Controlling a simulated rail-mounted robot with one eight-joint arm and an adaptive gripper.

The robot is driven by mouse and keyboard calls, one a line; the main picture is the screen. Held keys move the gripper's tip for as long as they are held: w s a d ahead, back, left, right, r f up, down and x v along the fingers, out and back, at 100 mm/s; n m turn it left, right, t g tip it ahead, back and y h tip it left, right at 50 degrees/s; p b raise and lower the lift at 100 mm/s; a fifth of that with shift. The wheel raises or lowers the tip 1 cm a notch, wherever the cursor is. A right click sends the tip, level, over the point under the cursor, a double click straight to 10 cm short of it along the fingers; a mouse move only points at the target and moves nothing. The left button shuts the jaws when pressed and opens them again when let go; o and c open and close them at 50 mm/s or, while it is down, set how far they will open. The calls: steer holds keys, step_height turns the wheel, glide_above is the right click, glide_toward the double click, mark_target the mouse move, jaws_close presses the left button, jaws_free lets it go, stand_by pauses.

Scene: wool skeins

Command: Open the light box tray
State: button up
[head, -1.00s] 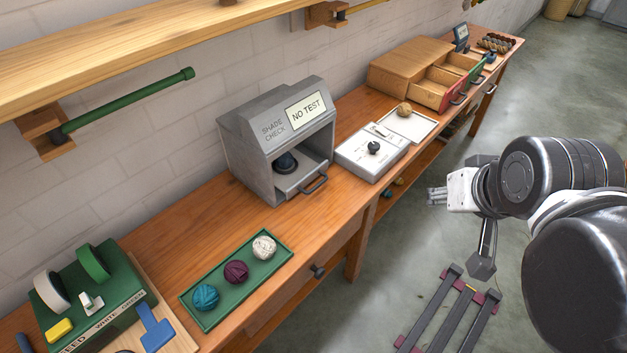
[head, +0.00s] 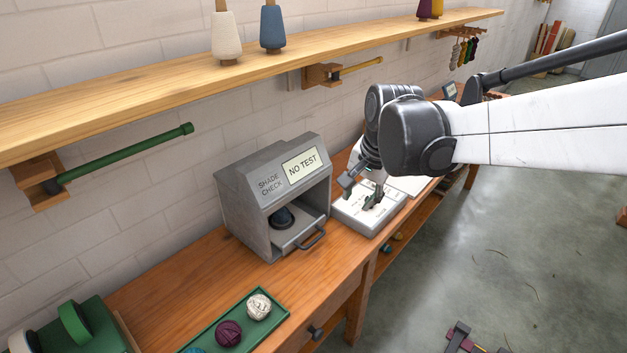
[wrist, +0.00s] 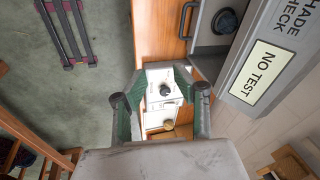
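The grey light box (head: 262,205), marked "SHADE CHECK" and "NO TEST", stands on the bench. Its tray (head: 296,232) lies in the open front, with a dark handle (head: 311,238) at the front edge. A dark round item (head: 282,217) sits on the tray. In the wrist view, the handle (wrist: 187,20) and tray (wrist: 208,32) show at the top, beside the "NO TEST" panel (wrist: 262,72). My gripper (head: 360,193) is open and empty, above the white device right of the light box. In the wrist view its spread fingers (wrist: 160,100) are apart from the handle.
The white device (head: 352,217) with a dark knob sits right of the light box, partly hidden by my gripper. A green tray (head: 284,292) of wool balls lies in front to the left. A wooden shelf (head: 150,85) with a green rod (head: 125,158) is above.

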steer(key=m+g, duration=0.2)
glide_toward(315, 239)
steer(key=f, duration=0.2)
steer(key=f+b, duration=0.1)
steer(key=f, duration=0.2)
steer(key=a+f, duration=0.1)
steer(key=f, duration=0.2)
steer(key=shift+w+f+b, duration=0.25)
steer(key=shift+w+b, duration=0.05)
steer(key=shift+w, duration=0.1)
jaws_close()
